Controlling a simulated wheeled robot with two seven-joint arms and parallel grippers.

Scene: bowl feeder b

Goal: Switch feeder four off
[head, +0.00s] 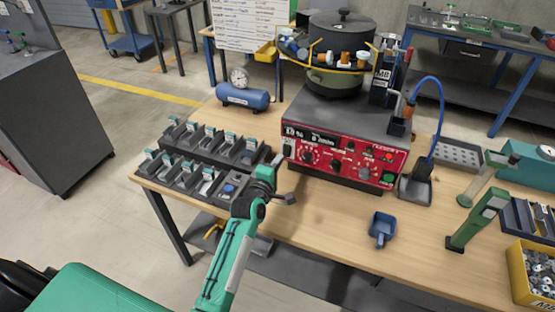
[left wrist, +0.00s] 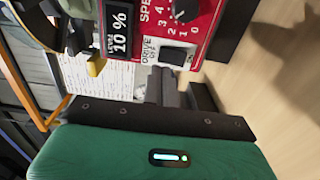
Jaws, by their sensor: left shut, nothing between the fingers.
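The bowl feeder has a red control panel (head: 345,150) below a dark round bowl (head: 335,82). A black rocker switch (head: 287,150) sits at the panel's left end. In the left wrist view the switch (left wrist: 174,57) shows close up under a DRIVE ON/OFF label, next to a 10 % display (left wrist: 120,32). Which way it is tipped is unclear. My left gripper (head: 290,198) is shut and empty, low in front of the panel's left end. In the left wrist view its fingers (left wrist: 168,88) appear near the switch; contact cannot be told. My right gripper is not in view.
Dark bins (head: 205,160) stand left of the feeder, with a blue air tank (head: 243,95) behind them. A blue scoop (head: 382,228) lies on the wooden bench in front. Green fixtures (head: 478,220) and a yellow bin (head: 520,275) stand at the right.

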